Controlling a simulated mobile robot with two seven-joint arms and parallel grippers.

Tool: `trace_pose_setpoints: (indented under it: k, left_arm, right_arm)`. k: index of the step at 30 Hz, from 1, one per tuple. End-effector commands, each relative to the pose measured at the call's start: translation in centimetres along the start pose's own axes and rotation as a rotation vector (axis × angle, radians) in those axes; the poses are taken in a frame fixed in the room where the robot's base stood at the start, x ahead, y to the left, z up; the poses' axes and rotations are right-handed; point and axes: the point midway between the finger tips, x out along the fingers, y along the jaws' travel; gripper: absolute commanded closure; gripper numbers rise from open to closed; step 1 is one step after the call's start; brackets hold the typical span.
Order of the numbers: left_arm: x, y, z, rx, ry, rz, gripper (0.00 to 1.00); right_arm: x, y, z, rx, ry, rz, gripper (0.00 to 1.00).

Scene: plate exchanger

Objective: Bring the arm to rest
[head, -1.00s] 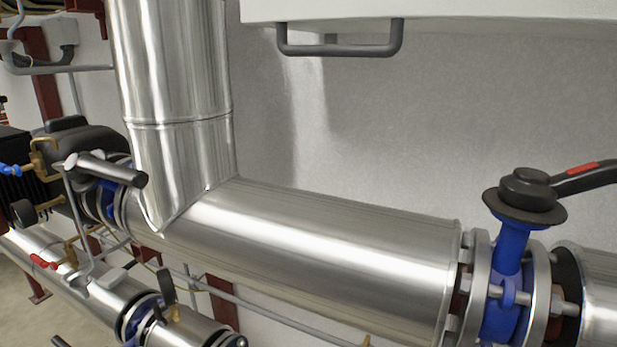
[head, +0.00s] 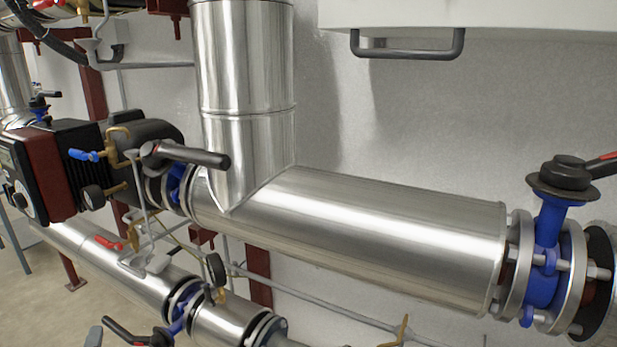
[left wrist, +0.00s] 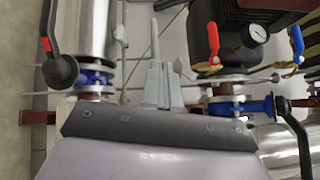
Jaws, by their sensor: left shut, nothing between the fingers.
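My left gripper (left wrist: 163,88) shows in the left wrist view, with its pale grey fingers together and nothing between them. Its fingers point up the picture, between a blue valve (left wrist: 92,80) with a black lever on the left and another blue valve (left wrist: 240,107) on the right. I cannot tell whether the fingers touch any pipework. In the head view I cannot make this gripper out clearly among the pipes. My right gripper is in no view.
In the head view a large shiny pipe (head: 350,230) crosses the middle, with a vertical branch (head: 245,70). A blue valve (head: 545,235) stands at right, a red and black pump (head: 55,165) at left. A white cabinet (head: 500,15) with a grey handle hangs above. A gauge (left wrist: 257,35) is near the gripper.

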Motion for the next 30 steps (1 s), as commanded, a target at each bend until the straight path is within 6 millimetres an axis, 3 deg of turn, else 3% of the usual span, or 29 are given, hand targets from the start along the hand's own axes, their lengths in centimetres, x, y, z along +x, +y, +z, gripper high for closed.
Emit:
trace_pose_setpoints:
  k: [1, 6, 13, 19, 23, 26, 30]
  left_arm:
    - [1.0, -1.1, 3.1, 0.056, -0.015, -0.024, 1.0]
    - [3.4, -5.3, 11.4, 0.217, -0.054, -0.09, 1.0]
    - [5.4, -11.7, 20.1, 0.401, -0.099, -0.165, 1.0]
    - [2.9, -8.8, 13.6, 0.174, 0.075, -0.052, 1.0]
    - [-0.3, -6.2, 8.3, -0.017, 0.184, 0.072, 1.0]
    - [-4.1, -3.8, 3.6, -0.196, 0.258, 0.208, 1.0]
    - [-11.4, -0.7, -2.8, -0.466, 0.319, 0.442, 1.0]
  right_arm:
    - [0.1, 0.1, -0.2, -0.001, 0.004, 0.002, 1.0]
    - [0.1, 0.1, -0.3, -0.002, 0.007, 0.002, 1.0]
    - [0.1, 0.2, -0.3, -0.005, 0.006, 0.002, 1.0]
    - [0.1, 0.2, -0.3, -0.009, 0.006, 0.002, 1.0]
    - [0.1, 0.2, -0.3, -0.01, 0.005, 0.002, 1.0]
    - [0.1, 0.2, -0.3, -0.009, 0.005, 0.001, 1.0]
    - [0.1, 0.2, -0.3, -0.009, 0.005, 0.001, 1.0]
